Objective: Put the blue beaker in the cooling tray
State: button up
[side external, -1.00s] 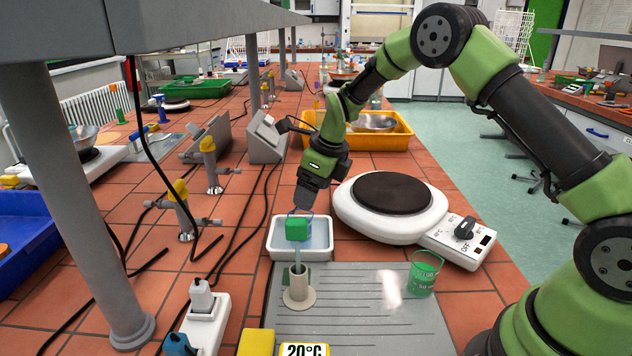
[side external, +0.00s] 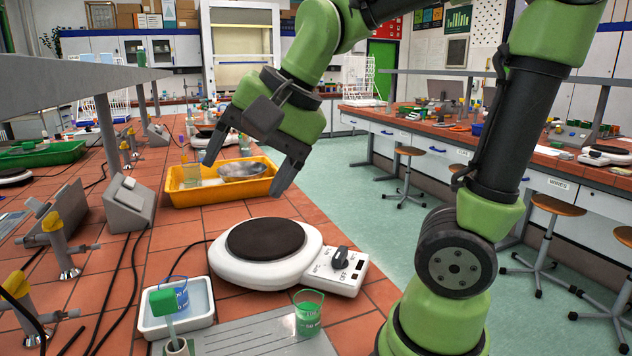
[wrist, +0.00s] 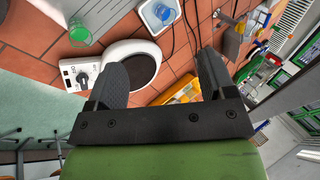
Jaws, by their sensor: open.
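The blue beaker (side external: 183,292) stands inside the white cooling tray (side external: 206,318), at the lower left of the side view. A green-headed stick (side external: 163,302) in front hides part of the beaker. The wrist view shows the blue beaker (wrist: 163,12) in the tray (wrist: 148,22) at the top. My gripper (side external: 243,180) is open and empty, raised well above the bench and apart from the beaker. Its two spread fingers also show in the wrist view (wrist: 168,75).
A white hotplate (side external: 265,252) stands right of the tray. A green beaker (side external: 308,316) stands on the grey drainer (side external: 255,340). A yellow tub (side external: 225,190) with a metal bowl is behind. Grey gas taps and cables are on the left.

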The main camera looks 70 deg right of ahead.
jog(key=s+n+t, duration=0.1)
jog(key=s+n, duration=0.7)
jog(key=shift+s+a+f, duration=0.4)
jog(key=shift+a+f, duration=0.05)
